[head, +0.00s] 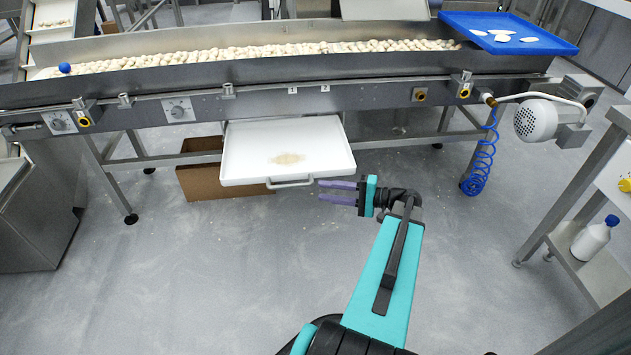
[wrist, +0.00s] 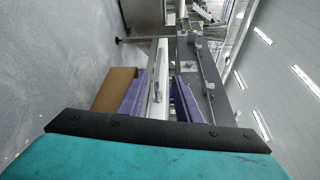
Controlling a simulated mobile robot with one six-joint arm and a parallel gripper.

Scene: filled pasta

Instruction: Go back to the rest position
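My gripper (head: 320,190) is in front of the conveyor, just right of the handle (head: 290,182) of a white pull-out tray (head: 240,174). Its two purple fingers point left and stand apart, with nothing between them in the head view. In the wrist view the fingers (wrist: 158,98) are also spread, with the white tray edge (wrist: 158,75) seen beyond the gap. I cannot tell from the frames whether a finger touches the handle. The tray is pulled out under the conveyor and holds a patch of pale crumbs.
The conveyor (head: 250,97) carries many pasta pieces. A blue tray (head: 560,43) with several pale pieces sits at its right end. A cardboard box (head: 200,183) stands under the white tray. A motor (head: 535,120), blue coiled hose (head: 481,165) and shelf with a white bottle (head: 591,241) are at right. The floor in front is clear.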

